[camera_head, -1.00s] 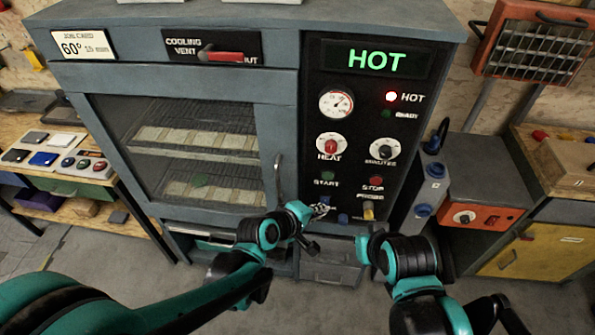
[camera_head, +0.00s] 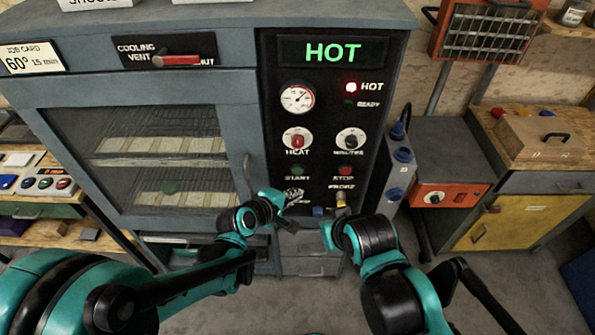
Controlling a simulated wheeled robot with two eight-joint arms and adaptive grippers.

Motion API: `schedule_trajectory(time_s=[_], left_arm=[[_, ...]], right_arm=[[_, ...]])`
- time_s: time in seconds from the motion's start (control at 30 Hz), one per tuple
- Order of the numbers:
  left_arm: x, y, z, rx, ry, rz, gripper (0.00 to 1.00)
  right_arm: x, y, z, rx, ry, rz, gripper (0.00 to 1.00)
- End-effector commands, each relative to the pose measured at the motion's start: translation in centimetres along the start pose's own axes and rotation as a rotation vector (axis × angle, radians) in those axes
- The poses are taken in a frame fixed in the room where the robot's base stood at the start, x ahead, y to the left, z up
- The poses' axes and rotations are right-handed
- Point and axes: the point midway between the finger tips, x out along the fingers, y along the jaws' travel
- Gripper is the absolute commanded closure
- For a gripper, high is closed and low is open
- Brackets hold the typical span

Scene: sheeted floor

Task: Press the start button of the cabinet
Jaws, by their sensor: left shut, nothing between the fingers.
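The grey cabinet (camera_head: 140,82) stands ahead with its glass door shut. Its black control panel (camera_head: 385,120) is at its right. The green start button (camera_head: 297,171) is on the panel, with its START label just below.
The HOT display (camera_head: 332,52) is lit green and the red HOT lamp (camera_head: 351,87) glows. The heat knob (camera_head: 297,141) and minutes knob (camera_head: 350,141) sit above the buttons. The cooling vent handle (camera_head: 182,60) is red. Benches flank the cabinet.

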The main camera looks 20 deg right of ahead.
Motion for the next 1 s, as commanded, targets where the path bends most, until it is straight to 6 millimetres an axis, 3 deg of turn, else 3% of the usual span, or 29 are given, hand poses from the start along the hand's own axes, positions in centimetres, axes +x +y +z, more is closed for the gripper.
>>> schedule_trajectory(time_s=[0.4,1.0], left_arm=[[3.3,2.4,-2.4,0.000,0.000,0.001,1.00],[3.6,2.6,-2.6,0.000,0.000,0.000,1.00]], right_arm=[[0.1,0.0,0.1,0.000,0.000,0.000,1.00],[0.1,0.0,0.1,0.000,0.000,0.000,1.00]])
